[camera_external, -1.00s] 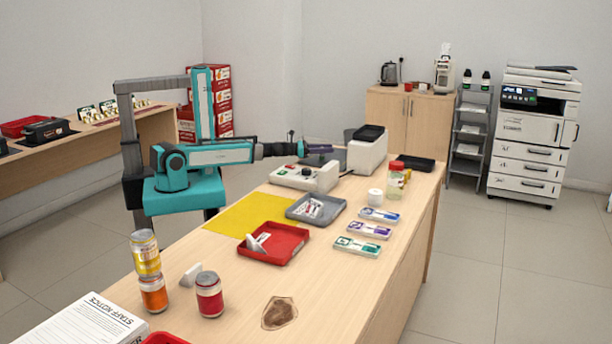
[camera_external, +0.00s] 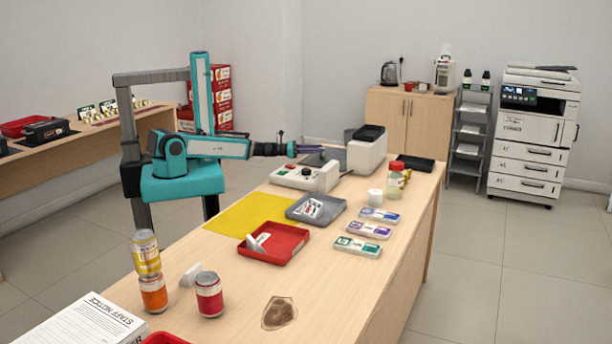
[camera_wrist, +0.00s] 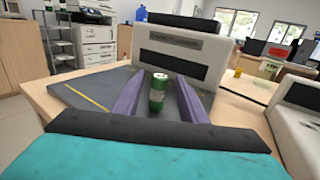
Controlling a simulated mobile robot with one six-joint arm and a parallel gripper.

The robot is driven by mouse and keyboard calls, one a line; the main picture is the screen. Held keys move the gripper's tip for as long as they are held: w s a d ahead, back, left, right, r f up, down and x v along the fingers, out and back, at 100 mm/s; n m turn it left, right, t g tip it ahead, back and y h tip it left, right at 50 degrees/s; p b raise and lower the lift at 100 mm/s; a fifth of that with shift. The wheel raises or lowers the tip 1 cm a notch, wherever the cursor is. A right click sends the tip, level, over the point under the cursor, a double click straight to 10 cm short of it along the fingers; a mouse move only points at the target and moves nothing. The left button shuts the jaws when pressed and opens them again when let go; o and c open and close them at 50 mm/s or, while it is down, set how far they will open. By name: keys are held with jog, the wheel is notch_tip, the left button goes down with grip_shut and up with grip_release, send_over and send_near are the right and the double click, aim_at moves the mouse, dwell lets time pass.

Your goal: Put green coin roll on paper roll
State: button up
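A green coin roll (camera_wrist: 157,94) with a pale band stands upright in the wrist view, between my gripper's two purple fingers. My gripper (camera_wrist: 160,88) is open, with a small gap showing on each side of the roll. In the external view my gripper (camera_external: 311,149) reaches level over the dark mat at the back of the counter. I cannot make out the coin roll there. The paper roll (camera_external: 375,196) is a short white cylinder standing upright on the counter, right of and nearer than my gripper.
A white machine (camera_external: 367,152) stands just beyond my gripper, and another with buttons (camera_external: 296,177) sits on the near side. A jar with a red lid (camera_external: 395,182) stands behind the paper roll. A grey tray (camera_external: 316,209) and several flat packs (camera_external: 366,230) lie nearer.

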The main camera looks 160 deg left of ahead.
jog(key=shift+p+v, duration=1.05)
jog(key=shift+p, duration=2.25)
jog(key=shift+d+r+p, duration=0.2)
jog(key=shift+p, duration=0.1)
jog(key=shift+p+v, duration=0.9)
jog(key=shift+v, duration=0.4)
jog(key=shift+f, duration=0.1)
jog(key=shift+o, duration=0.4)
jog(key=shift+s+d+f+p, duration=0.2)
jog(key=shift+s+d+p, duration=0.05)
jog(key=shift+d+p, duration=0.55)
jog(key=shift+d+f, duration=0.15)
jog(key=shift+f, duration=0.05)
jog(key=shift+f, duration=0.15)
